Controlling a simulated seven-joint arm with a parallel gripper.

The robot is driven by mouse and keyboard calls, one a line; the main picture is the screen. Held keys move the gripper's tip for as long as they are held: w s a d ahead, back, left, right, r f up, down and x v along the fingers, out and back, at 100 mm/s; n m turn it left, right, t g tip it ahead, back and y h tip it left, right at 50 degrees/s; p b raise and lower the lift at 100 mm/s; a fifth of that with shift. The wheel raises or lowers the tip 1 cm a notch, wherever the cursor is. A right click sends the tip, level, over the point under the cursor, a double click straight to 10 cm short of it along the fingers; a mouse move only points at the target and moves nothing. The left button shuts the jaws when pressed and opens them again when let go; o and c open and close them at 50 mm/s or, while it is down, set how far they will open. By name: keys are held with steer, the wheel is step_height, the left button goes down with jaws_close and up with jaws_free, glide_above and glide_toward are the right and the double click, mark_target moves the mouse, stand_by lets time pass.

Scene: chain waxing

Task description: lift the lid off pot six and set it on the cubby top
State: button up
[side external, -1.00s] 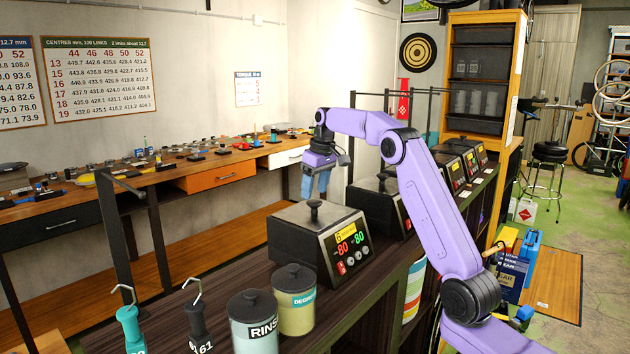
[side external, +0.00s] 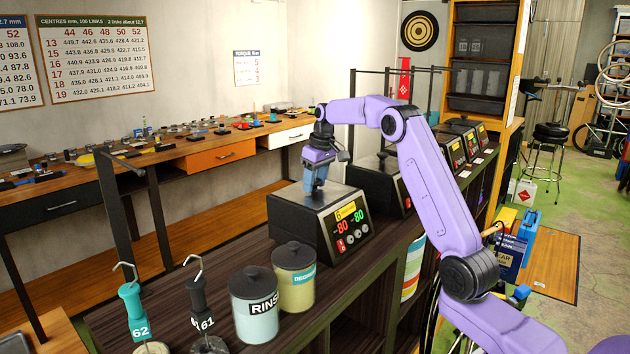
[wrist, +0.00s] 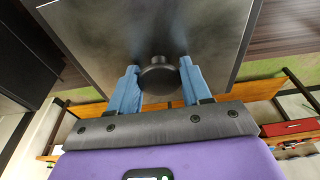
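Pot six is a black box (side external: 288,229) with a "6" label and red and green "80" readouts on its sloped front, in the middle of the side view. Its flat grey lid lies on top and also fills the upper part of the wrist view (wrist: 150,30). The lid's round black knob (wrist: 158,78) sits between the blue fingers of my gripper (wrist: 158,88). The fingers are apart, one on each side of the knob; firm contact is not visible. In the side view my gripper (side external: 314,186) points down over the lid and hides the knob.
More pots (side external: 376,172) stand behind pot six along the dark cubby top (side external: 335,285). A "RINSE" jar (side external: 254,310), a degreaser jar (side external: 294,282) and hooked tools 62 (side external: 134,312) and 61 (side external: 201,308) stand in front.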

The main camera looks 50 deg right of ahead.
steer(key=shift+r, duration=1.95)
steer(key=shift+r, duration=0.1)
